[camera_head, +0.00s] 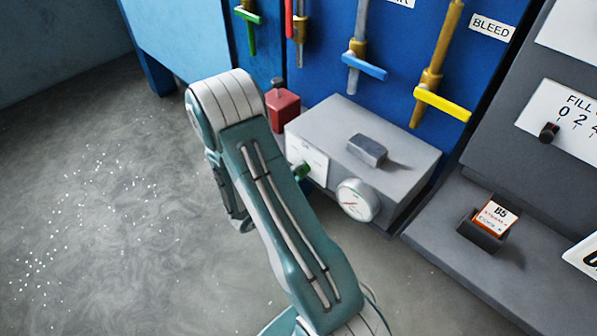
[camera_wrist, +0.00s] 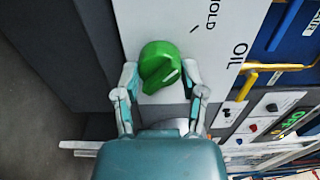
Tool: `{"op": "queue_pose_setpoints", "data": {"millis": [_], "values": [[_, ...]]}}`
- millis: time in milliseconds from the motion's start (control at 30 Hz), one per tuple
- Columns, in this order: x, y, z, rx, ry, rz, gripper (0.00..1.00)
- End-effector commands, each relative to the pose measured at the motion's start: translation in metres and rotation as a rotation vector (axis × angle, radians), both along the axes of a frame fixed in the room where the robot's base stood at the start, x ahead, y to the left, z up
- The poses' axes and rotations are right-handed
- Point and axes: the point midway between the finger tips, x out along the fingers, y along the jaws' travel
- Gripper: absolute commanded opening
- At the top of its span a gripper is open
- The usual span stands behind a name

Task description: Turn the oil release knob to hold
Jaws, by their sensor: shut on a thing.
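The green oil release knob (camera_wrist: 158,66) sits on a white plate (camera_wrist: 222,62) marked OIL and HOLD in the wrist view. A short black tick stands by the word HOLD, away from the knob. A pale mark shows at the knob's lower right; I cannot tell which position it points to. My gripper (camera_wrist: 161,82) has one finger on each side of the knob and is shut on it. In the head view, a bit of the green knob (camera_head: 301,172) shows beside my arm, on the front of a grey box (camera_head: 345,125). My fingers are hidden there.
A round gauge (camera_head: 357,200) sticks out of the box front, right of the knob. A grey block (camera_head: 367,150) lies on top. Pipes with a blue lever (camera_head: 364,66) and a yellow lever (camera_head: 442,103) hang above. Open floor (camera_head: 90,220) lies left.

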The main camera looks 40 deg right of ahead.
Motion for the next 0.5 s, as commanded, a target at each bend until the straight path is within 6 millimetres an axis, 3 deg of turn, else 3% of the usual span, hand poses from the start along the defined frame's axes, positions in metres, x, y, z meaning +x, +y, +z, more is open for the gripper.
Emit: {"op": "queue_pose_setpoints", "data": {"millis": [100,133,200,500], "values": [[0.0024,0.0008,-0.0018,0.006,0.000,0.009,0.06],[0.0023,0.0008,-0.0019,0.006,0.000,0.009,0.58],[0.0020,0.0009,-0.0017,0.005,0.000,0.008,0.89],[0.0005,0.0003,-0.0010,0.003,0.000,0.003,0.89]]}}
